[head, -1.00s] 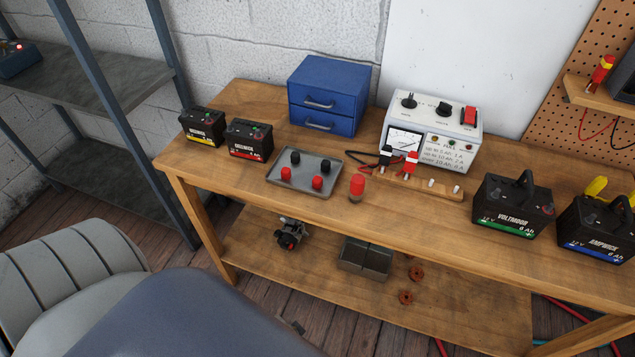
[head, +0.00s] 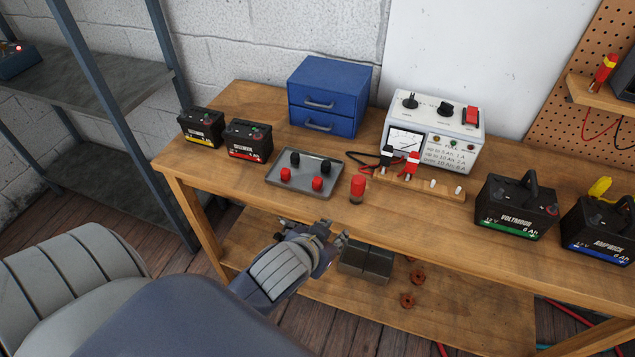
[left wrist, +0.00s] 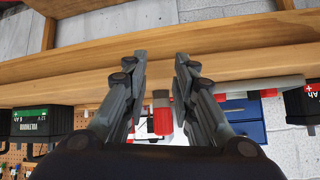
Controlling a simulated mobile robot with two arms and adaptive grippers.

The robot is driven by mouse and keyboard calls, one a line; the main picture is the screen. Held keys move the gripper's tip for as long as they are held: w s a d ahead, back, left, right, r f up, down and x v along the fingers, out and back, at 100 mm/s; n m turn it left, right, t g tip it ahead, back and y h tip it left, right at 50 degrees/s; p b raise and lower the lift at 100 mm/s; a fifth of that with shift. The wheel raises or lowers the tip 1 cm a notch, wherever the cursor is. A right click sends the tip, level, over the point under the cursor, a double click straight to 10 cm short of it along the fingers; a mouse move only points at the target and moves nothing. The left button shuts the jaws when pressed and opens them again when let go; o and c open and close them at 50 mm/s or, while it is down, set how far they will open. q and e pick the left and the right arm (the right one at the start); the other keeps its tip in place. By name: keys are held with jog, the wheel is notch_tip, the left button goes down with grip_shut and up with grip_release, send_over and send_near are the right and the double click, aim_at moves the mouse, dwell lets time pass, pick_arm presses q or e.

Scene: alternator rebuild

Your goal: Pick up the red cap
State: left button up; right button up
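A red cap (head: 358,183) sits on top of a small grey cylinder near the workbench's front edge, right of the grey tray (head: 304,190). Two more red caps, one at the left (head: 285,174) and one at the front (head: 317,183), stand in that tray with two black ones (head: 325,166). My left gripper (head: 338,238) is in front of the bench edge, below and apart from the cylinder. In the left wrist view, upside down, its fingers (left wrist: 160,62) are open and empty, with the red cap (left wrist: 162,121) seen beyond the gap. My right gripper is out of view.
The workbench (head: 240,182) carries small batteries (head: 248,139), a blue drawer box (head: 328,97), a white charger (head: 435,128) and larger batteries (head: 515,207) at the right. A wooden strip (head: 420,188) lies right of the cylinder. The lower shelf (head: 350,305) holds a dark bin (head: 366,262).

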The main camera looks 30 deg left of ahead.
pick_arm(q)
jog(key=w+d+r+m+t+h, duration=0.1)
jog(key=w+d+r+t+h, duration=0.15)
jog(key=w+r, duration=0.35)
jog(key=w+d+r+m+t+h, duration=0.2)
jog(key=w+d+r+t, duration=0.15)
jog(key=r, duration=0.55)
jog(key=w+d+r+m+t+h, duration=0.1)
jog(key=w+d+r+t+h, duration=0.1)
jog(key=w+r+t, duration=0.35)
jog(key=s+d+r+m+g+h, duration=0.3)
jog(key=d+r+m+g+h, duration=0.2)
jog(key=d+r+m+h, duration=0.5)
jog(key=m+g+y, duration=0.2)
jog(key=g+y, duration=1.4)
send_over(318, 180)
jog(key=a, duration=0.1)
notch_tip(318, 180, down, 17)
jog(key=shift+n+h, duration=0.25)
jog(key=shift+n, duration=0.05)
notch_tip(318, 180, down, 5)
jog(key=shift+s+a+f+p, duration=0.1)
jog(key=shift+p, duration=0.4)
jog(key=f+p, duration=0.1)
jog(key=f, duration=0.1)
jog(key=d+f+p, duration=0.1)
jog(key=f, duration=0.2)
jog(key=shift+f, duration=0.4)
jog(key=c, duration=0.4)
jog(key=shift+o, duration=0.2)
